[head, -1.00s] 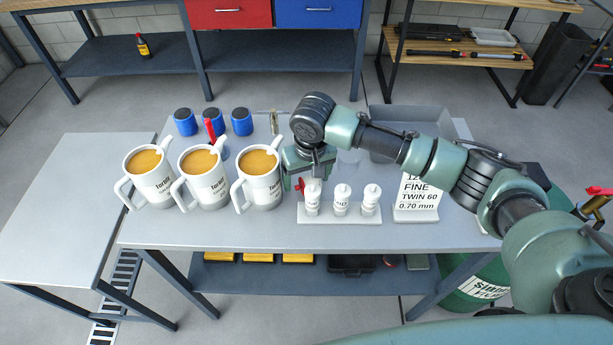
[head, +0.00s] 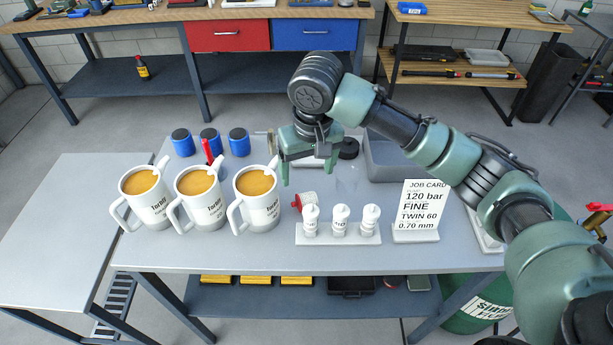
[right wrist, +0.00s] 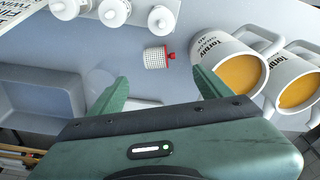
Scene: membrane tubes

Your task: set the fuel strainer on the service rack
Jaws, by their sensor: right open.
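A small white mesh cylinder with a red end, apparently the fuel strainer (head: 306,200), lies on its side on the grey table behind a low white rack (head: 338,238). The rack holds three white capped pieces in a row; I cannot tell if it is the service rack. The strainer also shows whole in the right wrist view (right wrist: 156,58), red knob to the right. My right gripper (head: 308,174) is open and empty, above and behind the strainer. Its two green fingers (right wrist: 160,78) are apart in the right wrist view, with the strainer ahead of the gap. My left gripper is not in view.
Three white mugs of amber liquid (head: 262,208) stand close on the left. A job card (head: 420,205) stands right of the rack. A grey bin (head: 385,160) is behind the card.

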